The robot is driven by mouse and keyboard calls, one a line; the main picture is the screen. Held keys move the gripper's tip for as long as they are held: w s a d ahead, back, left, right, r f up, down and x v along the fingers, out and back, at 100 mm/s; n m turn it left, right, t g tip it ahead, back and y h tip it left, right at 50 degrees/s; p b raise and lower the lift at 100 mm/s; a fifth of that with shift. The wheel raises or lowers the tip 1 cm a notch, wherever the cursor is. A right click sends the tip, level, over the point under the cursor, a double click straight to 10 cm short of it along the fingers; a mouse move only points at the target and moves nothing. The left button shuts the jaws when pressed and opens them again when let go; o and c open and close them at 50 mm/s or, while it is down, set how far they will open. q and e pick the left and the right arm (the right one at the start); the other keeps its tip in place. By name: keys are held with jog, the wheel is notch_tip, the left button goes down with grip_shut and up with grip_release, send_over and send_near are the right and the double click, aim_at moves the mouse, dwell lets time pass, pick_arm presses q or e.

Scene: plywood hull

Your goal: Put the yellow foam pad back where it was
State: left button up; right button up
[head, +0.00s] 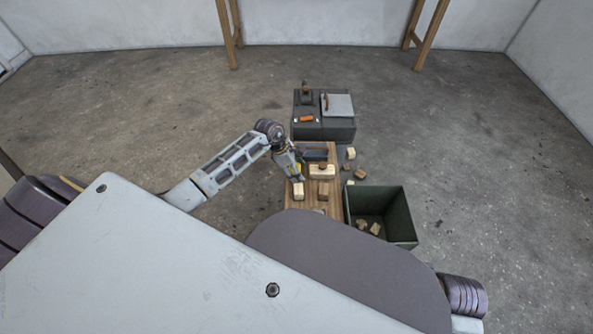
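A small patch of yellow, which looks like the yellow foam pad (299,168), shows right beside my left gripper (296,177). The gripper covers most of it. My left gripper points down over the left side of a wooden board or bench top (309,201). It is too small and too covered to tell whether its fingers are open or shut on the pad. My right gripper is not in view; only part of my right arm shows at the lower right.
Pale wooden blocks (322,172) lie on the board, with a dark tray (315,154) at its far end. A dark green open bin (381,198) holds several pieces. Loose blocks (360,174) lie right of the board. Behind stands a dark grey case (323,131).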

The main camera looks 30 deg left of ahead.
pick_arm(q)
jog(key=shift+f, duration=0.15)
jog(key=o, duration=1.1)
